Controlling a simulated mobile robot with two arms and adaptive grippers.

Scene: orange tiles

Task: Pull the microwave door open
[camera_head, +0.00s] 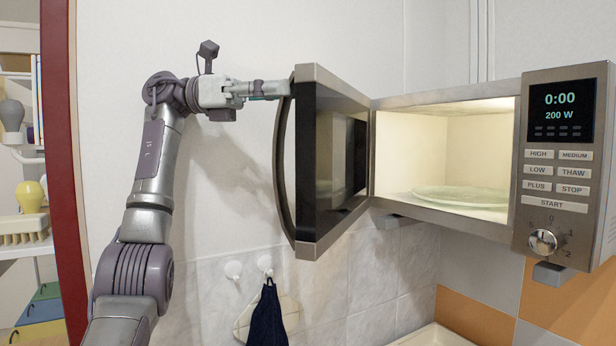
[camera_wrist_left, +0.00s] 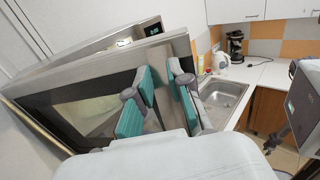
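The microwave (camera_head: 563,145) is on the wall at the right. Its door (camera_head: 307,160) stands wide open, swung out to the left, and the lit cavity (camera_head: 470,135) with a glass turntable (camera_head: 460,196) shows. A curved handle (camera_head: 283,185) runs down the door's outer face. My left gripper (camera_head: 284,88) comes in from the left at the top part of the handle. In the left wrist view its teal-padded fingers (camera_wrist_left: 161,88) are partly closed on either side of the handle. The exact contact is partly hidden.
A dark red upright (camera_head: 62,150) and a shelf with a brush (camera_head: 24,228) are at the left. The wrist view shows a sink (camera_wrist_left: 222,97), a coffee maker (camera_wrist_left: 235,47) and a white counter.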

